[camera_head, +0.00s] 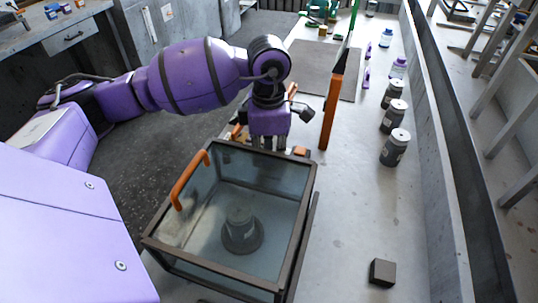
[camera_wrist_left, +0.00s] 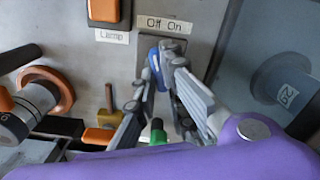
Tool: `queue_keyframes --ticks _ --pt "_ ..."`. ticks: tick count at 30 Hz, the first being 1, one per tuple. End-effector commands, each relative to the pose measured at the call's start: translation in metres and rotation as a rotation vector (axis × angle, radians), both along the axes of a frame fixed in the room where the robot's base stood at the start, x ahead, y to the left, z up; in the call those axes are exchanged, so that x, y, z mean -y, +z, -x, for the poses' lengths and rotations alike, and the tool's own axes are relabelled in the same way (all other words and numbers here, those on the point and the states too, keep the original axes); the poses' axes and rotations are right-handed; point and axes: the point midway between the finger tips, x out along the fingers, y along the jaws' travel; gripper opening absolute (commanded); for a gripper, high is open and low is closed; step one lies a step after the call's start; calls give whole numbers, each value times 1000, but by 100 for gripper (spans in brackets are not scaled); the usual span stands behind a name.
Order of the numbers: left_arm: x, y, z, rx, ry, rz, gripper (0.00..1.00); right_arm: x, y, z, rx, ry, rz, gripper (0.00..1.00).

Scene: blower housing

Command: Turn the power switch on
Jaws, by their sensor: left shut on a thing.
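The power switch (camera_wrist_left: 154,68) is a small blue lever on a grey panel, under a label (camera_wrist_left: 164,24) reading "Off On". In the left wrist view it stands between the fingertips of my left gripper (camera_wrist_left: 157,72), which is shut on it. The lever's lower part is hidden by the fingers, and I cannot tell its exact setting. In the head view my left gripper (camera_head: 268,141) points down behind the glass-walled box (camera_head: 229,148), and the switch is hidden there. My right gripper is not in view.
An orange button (camera_wrist_left: 104,9) with a "Lamp" label sits left of the switch. The box has an orange handle (camera_head: 188,180) and a dark jar (camera_head: 241,231) inside. An orange upright (camera_head: 332,108) stands close right of my gripper. Several jars (camera_head: 394,148) line the right; a dark block (camera_head: 382,272) lies in front.

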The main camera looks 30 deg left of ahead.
Motion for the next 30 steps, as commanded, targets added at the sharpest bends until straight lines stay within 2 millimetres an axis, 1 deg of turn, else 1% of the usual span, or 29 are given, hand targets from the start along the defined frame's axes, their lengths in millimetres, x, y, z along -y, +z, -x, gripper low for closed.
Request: queue_keyframes --ticks 1,9,18,24,30 --pt "-1 -2 -1 1 -38 -2 0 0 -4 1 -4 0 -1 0" --pt "-1 -2 -2 1 -290 -2 0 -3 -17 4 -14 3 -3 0" --pt "-1 -2 -3 1 -565 0 0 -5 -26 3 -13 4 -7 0" --pt "-1 -1 -4 1 -714 0 0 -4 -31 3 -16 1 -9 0" --pt "-1 -1 -4 1 -818 0 0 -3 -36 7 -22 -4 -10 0"
